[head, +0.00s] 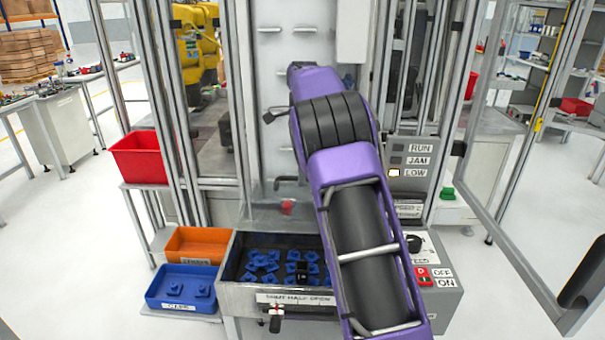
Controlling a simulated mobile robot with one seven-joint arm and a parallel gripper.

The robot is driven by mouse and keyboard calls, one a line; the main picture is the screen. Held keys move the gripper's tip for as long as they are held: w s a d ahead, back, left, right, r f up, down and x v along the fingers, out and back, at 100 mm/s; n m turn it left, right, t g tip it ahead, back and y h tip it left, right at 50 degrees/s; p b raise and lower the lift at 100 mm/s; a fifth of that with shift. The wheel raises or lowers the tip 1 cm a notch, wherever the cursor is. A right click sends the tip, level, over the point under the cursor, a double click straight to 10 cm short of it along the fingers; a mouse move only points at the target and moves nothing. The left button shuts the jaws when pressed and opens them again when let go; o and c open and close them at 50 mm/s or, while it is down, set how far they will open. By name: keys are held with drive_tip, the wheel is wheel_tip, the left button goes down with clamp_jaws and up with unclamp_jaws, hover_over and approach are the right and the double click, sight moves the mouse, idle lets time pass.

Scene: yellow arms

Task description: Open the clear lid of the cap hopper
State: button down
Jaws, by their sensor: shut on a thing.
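The cap hopper (247,297) is a grey metal box at lower centre, with several blue caps (263,262) inside. A small black piece (302,271) shows among the caps; I cannot tell whether it belongs to the lid. A see-through panel (262,214) stands behind the hopper's rear edge, with a red spot behind it. I cannot tell whether this panel is the clear lid, or how the lid stands. My purple arm crosses in front of the hopper's right part and hides it. I cannot make out my gripper's fingertips.
An orange bin (197,232) and a blue bin (165,305) stand left of the hopper, below a red bin (138,180). A control panel with a red switch (422,275) stands right. A lever (275,322) sticks out below the hopper's label. Metal posts frame the cell.

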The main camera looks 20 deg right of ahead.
drive_tip(key=c, duration=0.8)
unclamp_jaws()
drive_tip(key=shift+f, duration=0.25)
drive_tip(key=shift+c, duration=0.2)
drive_tip(key=shift+r, duration=0.2)
drive_tip(key=v, duration=0.7)
drive_tip(key=shift+w+r, duration=0.1)
drive_tip(key=shift+w, duration=0.05)
